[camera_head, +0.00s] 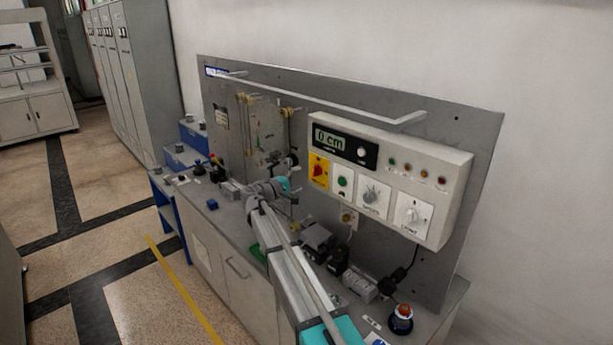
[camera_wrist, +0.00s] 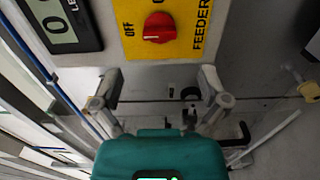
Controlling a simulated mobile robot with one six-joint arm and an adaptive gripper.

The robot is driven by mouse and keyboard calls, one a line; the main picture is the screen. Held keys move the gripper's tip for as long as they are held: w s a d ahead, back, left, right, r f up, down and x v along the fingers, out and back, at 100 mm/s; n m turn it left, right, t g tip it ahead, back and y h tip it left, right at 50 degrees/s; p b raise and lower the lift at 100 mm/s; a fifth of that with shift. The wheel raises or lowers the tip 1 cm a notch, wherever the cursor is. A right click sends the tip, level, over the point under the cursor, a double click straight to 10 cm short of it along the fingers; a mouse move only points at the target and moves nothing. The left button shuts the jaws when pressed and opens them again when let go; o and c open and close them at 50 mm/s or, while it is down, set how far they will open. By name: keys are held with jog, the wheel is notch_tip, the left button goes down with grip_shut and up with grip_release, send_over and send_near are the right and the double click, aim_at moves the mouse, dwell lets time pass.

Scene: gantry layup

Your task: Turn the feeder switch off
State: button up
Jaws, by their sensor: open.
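The feeder switch (camera_wrist: 158,27) is a red rotary knob on a yellow plate (camera_wrist: 187,47) marked FEEDER. The word OFF shows left of the knob in the wrist view, and a second label above it is cut off by the frame's edge. A pale mark shows on the knob's left side, but its exact setting is hard to tell. In the head view the yellow plate with the red knob (camera_head: 319,170) is at the control box's left end. My gripper (camera_wrist: 160,82) is open and empty, its two fingers apart, below the knob in the wrist view and not touching it.
The white control box (camera_head: 448,165) also carries a display (camera_head: 330,140) reading 0 cm, a green button (camera_head: 342,182), two white dial plates and several small lamps. A rail (camera_head: 330,97) projects above it. A red-topped button (camera_head: 403,312) and small devices crowd the bench below.

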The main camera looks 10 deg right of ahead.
jog(key=shift+v, duration=2.4)
jog(key=s+d+f+m+g+y+b, duration=0.45)
jog(key=s+d+f+g, duration=0.25)
jog(key=s+d+f, duration=0.75)
jog(key=s+a+f+m+g+y+b, duration=0.1)
jog(key=s+f+y, duration=0.4)
jog(key=s, duration=0.7)
jog(key=s+a+f+m+g+y+b, duration=0.1)
jog(key=s+f+y, duration=0.4)
jog(key=s, duration=0.7)
jog(key=shift+a+f+m+g, duration=0.2)
jog(key=shift+f+m+g, duration=0.3)
jog(key=shift+g, duration=0.3)
